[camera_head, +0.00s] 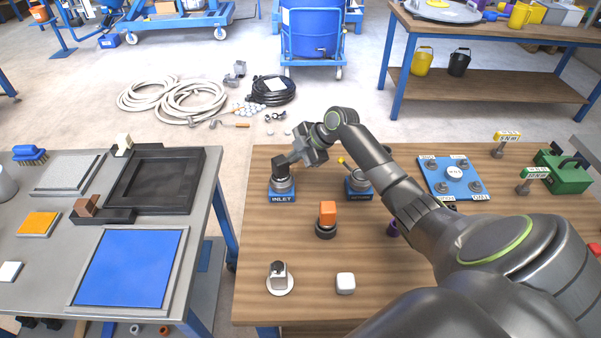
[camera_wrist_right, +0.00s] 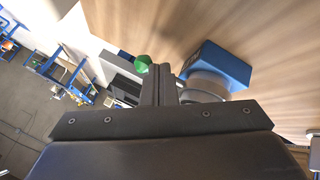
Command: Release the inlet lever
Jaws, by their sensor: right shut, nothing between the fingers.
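The inlet unit has a blue base labelled INLET (camera_head: 283,198) with a grey round body (camera_head: 282,184), on the left part of the wooden table. My right gripper (camera_head: 280,163) is just above and beside this body, its fingers shut. In the right wrist view the shut fingers (camera_wrist_right: 160,72) stand beside the grey body (camera_wrist_right: 207,86) and the blue base (camera_wrist_right: 222,64). A green ball knob (camera_wrist_right: 142,63), which looks like the lever's end, is just left of the fingertips; whether they touch is unclear. The lever's shaft is hidden. My left gripper is not in view.
A second blue-based unit (camera_head: 358,196) with a yellow-knobbed lever (camera_head: 341,159) stands to the right, near my forearm. An orange block on a dark round base (camera_head: 326,228) stands in front. A grey table with trays (camera_head: 205,215) is at left, across a gap.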

